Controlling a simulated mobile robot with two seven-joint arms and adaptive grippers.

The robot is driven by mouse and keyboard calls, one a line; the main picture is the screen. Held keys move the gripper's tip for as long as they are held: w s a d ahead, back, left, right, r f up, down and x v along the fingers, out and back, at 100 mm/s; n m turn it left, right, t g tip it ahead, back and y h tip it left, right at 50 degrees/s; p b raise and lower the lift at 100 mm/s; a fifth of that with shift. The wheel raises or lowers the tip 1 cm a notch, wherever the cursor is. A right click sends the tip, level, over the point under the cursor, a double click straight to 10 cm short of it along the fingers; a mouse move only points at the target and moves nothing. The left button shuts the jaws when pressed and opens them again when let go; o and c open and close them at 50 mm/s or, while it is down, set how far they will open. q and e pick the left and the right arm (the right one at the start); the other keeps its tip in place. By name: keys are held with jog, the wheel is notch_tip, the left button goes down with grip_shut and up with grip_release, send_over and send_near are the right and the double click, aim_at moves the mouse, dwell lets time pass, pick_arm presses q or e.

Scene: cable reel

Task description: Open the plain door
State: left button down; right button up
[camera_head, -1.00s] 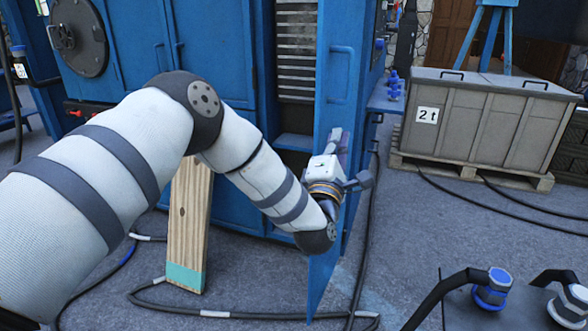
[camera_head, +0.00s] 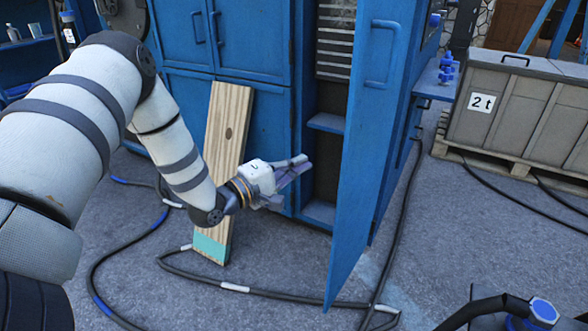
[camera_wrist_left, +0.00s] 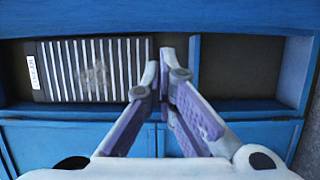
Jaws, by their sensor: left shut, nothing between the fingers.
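The plain door (camera_head: 357,160) is a tall blue panel with a bar handle (camera_head: 382,55) near its top. It stands swung out from the blue cabinet (camera_head: 222,70), so the tall compartment (camera_head: 326,160) beside it shows. My left gripper (camera_head: 304,164) is shut and empty in front of this opening, left of the door and apart from its handle. In the left wrist view the fingers (camera_wrist_left: 160,80) meet at the tips. Beyond them are a slatted panel (camera_wrist_left: 95,70) and an empty dark bay (camera_wrist_left: 240,68). My right gripper is not in view.
A wooden plank (camera_head: 222,150) with a teal end leans against the cabinet near my left arm. Black cables (camera_head: 235,287) lie on the floor. A grey crate marked 2t (camera_head: 525,110) stands on a pallet at right. Grey floor is open in front.

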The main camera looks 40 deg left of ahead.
pick_arm(q)
jog(key=w+d, duration=0.4)
jog(key=w, duration=0.1)
jog(key=shift+d, duration=0.15)
jog(key=w+d, duration=0.1)
jog(key=d, duration=0.9)
jog(key=shift+w, duration=0.35)
jog(key=shift+s, duration=0.1)
